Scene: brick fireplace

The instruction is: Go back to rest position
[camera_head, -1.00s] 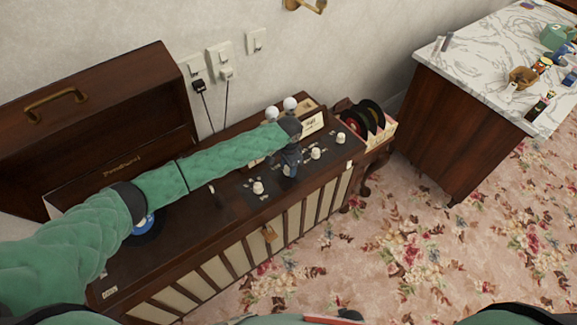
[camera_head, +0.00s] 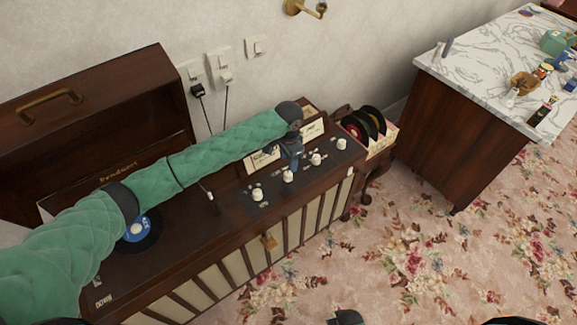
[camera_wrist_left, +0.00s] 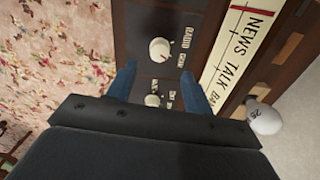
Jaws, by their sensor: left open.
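My left arm reaches in from the left over a wooden record-player cabinet. My left gripper (camera_head: 292,162) hangs just above the control panel, behind its row of white knobs. In the left wrist view its two blue fingers (camera_wrist_left: 165,88) are spread apart with nothing held between them. A white knob (camera_wrist_left: 159,50) marked RADIO shows beyond the fingertips, and another knob (camera_wrist_left: 153,100) shows between the fingers. My right gripper is not in the head view; a dark part at the bottom edge cannot be told for sure.
The cabinet (camera_head: 225,245) has a raised lid (camera_head: 90,125) and a blue-labelled record (camera_head: 140,232) on the left. A box of records (camera_head: 368,130) stands at its right end. A marble-topped counter (camera_head: 485,60) stands at the right. Flowered carpet (camera_head: 410,250) lies clear in front.

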